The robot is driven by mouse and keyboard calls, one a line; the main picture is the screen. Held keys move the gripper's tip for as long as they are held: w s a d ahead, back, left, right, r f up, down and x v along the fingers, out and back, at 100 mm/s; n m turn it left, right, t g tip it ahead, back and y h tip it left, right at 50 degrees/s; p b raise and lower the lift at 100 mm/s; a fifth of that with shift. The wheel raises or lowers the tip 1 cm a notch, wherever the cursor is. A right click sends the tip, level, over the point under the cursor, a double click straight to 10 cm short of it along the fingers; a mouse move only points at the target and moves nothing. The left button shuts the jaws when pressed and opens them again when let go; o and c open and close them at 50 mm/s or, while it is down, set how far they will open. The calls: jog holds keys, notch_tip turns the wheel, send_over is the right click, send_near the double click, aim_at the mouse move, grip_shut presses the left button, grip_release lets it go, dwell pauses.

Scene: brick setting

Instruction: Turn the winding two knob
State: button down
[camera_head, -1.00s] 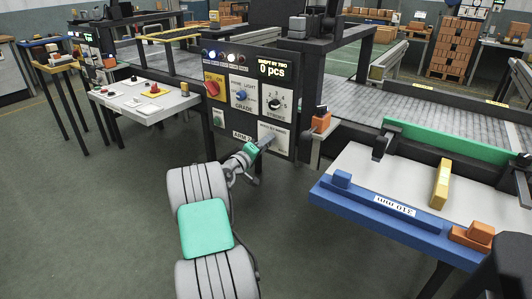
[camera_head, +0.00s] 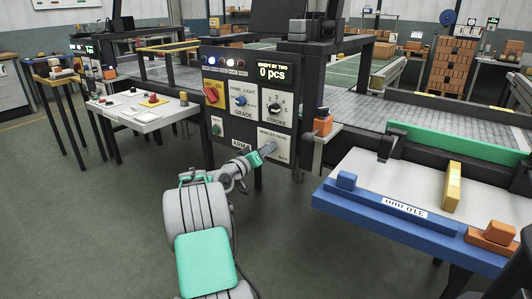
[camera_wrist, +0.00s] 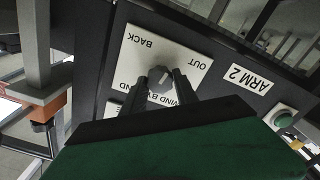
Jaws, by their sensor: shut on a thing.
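The control panel (camera_head: 262,101) stands ahead. Its lower right carries a white plate (camera_head: 280,154), whose lettering in the wrist view includes BACK, OUT and part of WIND BY HAND. In the head view my gripper (camera_head: 267,148) reaches the plate and hides the knob. The knob's pointer direction is hard to tell.
Above on the panel are a red switch (camera_head: 211,95), a blue knob (camera_head: 239,100) and a black stroke dial (camera_head: 275,108). A green button (camera_wrist: 284,118) lies beside the ARM 2 label. A blue-edged table (camera_head: 400,222) stands right; open floor lies left.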

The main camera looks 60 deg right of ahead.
jog(key=c, duration=0.9)
grip_release()
jog(key=shift+c, duration=0.2)
jog(key=w+a+p, duration=0.1)
jog(key=a, duration=0.6)
jog(key=shift+w+a, duration=0.15)
jog(key=shift+a, duration=0.2)
